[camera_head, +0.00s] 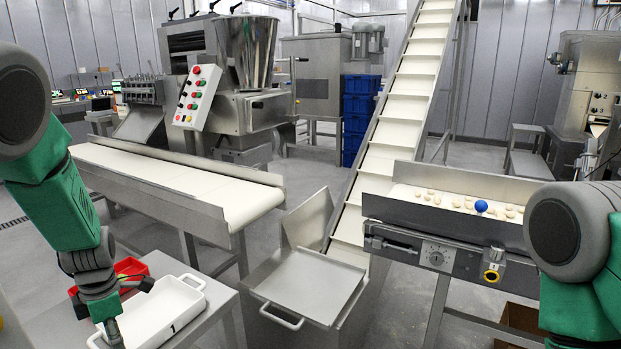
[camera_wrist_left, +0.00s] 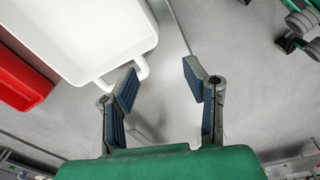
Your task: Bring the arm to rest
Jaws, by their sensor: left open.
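My left arm (camera_head: 62,190) comes in from the left in the head view and hangs down over a white tray (camera_head: 165,308) marked "1". In the left wrist view my left gripper (camera_wrist_left: 157,78) is open, with nothing between its fingers. The white tray (camera_wrist_left: 85,30) is in front of it at upper left, and the tray's handle (camera_wrist_left: 141,70) is close to the left fingertip. I cannot tell whether they touch. My right arm (camera_head: 575,245) shows at the right edge of the head view; its gripper is out of view.
A red tray (camera_head: 130,267) stands behind the white one on a grey table (camera_head: 216,290); it also shows in the left wrist view (camera_wrist_left: 20,80). A conveyor (camera_head: 180,180) lies beyond. At right, another belt (camera_head: 405,192) carries pale pasta pieces and a blue ball (camera_head: 481,206).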

